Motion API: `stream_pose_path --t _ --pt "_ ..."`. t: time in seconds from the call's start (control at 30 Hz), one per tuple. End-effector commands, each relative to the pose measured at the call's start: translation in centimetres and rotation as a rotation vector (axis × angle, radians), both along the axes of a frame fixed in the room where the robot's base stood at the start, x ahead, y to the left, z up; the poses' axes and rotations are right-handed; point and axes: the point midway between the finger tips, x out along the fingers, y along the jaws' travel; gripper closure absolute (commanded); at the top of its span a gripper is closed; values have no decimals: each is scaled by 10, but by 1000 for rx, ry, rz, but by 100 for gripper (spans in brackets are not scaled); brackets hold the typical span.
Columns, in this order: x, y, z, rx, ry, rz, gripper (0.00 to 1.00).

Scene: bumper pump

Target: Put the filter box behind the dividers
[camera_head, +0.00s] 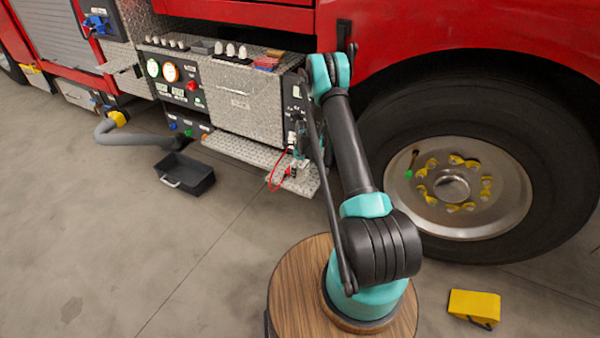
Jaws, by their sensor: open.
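Several small things stand on the metal top of the pump unit (190,55). They include a dark grey box (202,47), a red and blue item (266,63) and a small tan block (275,53). I cannot tell which is the filter box. White upright pieces (231,50) stand in rows there; whether these are the dividers is unclear. My gripper (299,157) appears small and partly hidden at the right end of the pump unit, below its top. It looks empty, away from the things on the top.
A black tray (184,174) lies on the floor beside a grey hose (134,137). A red cable (272,173) loops by the metal step (240,149). The large wheel (452,184) stands at right; a yellow chock (474,306) lies in front. The left foreground floor is clear.

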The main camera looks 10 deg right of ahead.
Motion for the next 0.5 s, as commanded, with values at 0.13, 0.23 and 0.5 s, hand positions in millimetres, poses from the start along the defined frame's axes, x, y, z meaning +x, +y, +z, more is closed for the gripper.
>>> stream_pose_path --t 0.13,0.23,0.5 --pt "0 0 -4 0 0 0 17" --pt "0 0 -4 0 0 0 17" --pt "0 0 -4 0 0 0 43"
